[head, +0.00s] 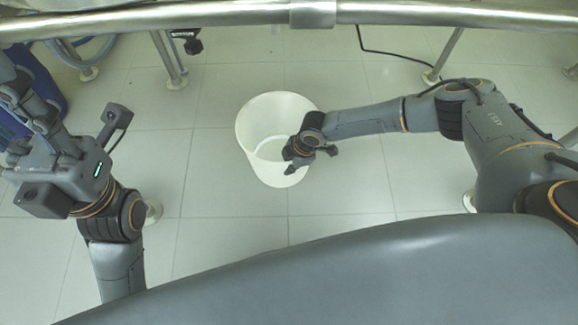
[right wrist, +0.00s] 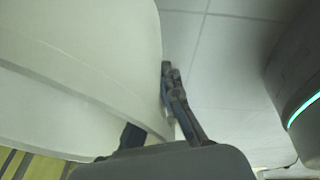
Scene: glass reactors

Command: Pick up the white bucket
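The white bucket (head: 254,125) stands upright on the tiled floor in the middle of the head view. It looks empty inside. My right gripper (head: 311,160) is at the right-hand side of its rim, with its fingers spread apart, one over the bucket and one toward the outside. In the right wrist view the bucket's pale wall (right wrist: 75,60) fills the left side. One finger of the right gripper (right wrist: 155,115) lies along the wall's right edge; the other is partly hidden. Whether they touch the wall is unclear. My left arm is at the left; its fingers do not show.
A metal rail (head: 200,14) runs across the top of the head view. Metal legs (head: 168,60) stand on the floor behind the bucket. A blue container (head: 45,85) is at the far left. A black cable (head: 385,53) lies at the back. Floor around the bucket is clear.

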